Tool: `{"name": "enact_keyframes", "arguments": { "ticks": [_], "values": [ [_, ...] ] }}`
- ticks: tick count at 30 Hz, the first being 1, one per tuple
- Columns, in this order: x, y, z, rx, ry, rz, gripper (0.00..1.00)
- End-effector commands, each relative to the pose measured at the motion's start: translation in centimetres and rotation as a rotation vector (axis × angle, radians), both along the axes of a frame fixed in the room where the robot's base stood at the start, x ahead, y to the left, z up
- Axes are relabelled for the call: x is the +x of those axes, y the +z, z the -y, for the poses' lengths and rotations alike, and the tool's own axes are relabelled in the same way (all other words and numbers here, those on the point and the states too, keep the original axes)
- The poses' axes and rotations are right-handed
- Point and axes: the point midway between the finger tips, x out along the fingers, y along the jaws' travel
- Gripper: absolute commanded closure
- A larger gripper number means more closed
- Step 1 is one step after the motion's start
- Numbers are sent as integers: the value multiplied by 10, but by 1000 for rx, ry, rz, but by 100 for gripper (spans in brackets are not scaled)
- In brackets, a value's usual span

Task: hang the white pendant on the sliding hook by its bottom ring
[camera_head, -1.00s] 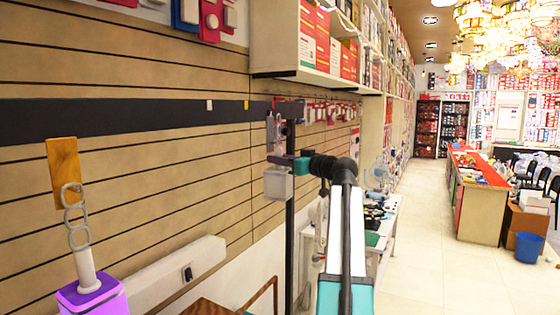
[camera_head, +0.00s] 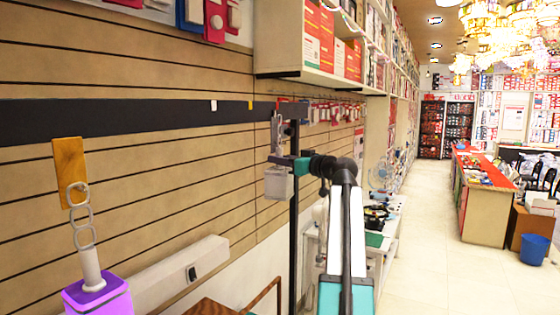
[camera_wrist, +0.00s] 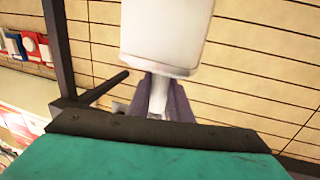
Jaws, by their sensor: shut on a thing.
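The white pendant (camera_head: 278,183) hangs upright in my gripper (camera_head: 284,161), with its pale box body below the fingers and its grey rings (camera_head: 276,132) above. In the wrist view its white body (camera_wrist: 166,35) fills the top middle, and the grey fingers (camera_wrist: 165,105) are shut on its narrow neck. The rings are in front of a dark bracket (camera_head: 294,108) at the top of a dark upright post (camera_head: 294,215). I cannot tell whether the rings touch it. A dark peg (camera_wrist: 106,88) shows beside the pendant in the wrist view. I cannot make out the sliding hook clearly.
A dark rail (camera_head: 120,112) runs along the slatted wall, with small white and yellow markers. At left a purple pendant (camera_head: 98,296) hangs by chain rings from an orange plate (camera_head: 70,172). A shelf of boxes (camera_head: 320,72) overhangs the back. Open floor (camera_head: 420,250) lies at right.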

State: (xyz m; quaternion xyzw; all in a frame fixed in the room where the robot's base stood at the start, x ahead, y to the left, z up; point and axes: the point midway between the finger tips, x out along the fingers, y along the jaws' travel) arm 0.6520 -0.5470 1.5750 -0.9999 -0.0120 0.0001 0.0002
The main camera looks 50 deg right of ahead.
Motion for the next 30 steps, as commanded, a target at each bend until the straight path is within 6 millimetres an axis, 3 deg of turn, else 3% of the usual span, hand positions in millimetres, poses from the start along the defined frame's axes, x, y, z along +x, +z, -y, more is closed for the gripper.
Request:
{"name": "enact_keyframes", "arguments": {
  "ticks": [30],
  "values": [
    [0, -10, 0, 0, -1, 2, 100]
  ]
}}
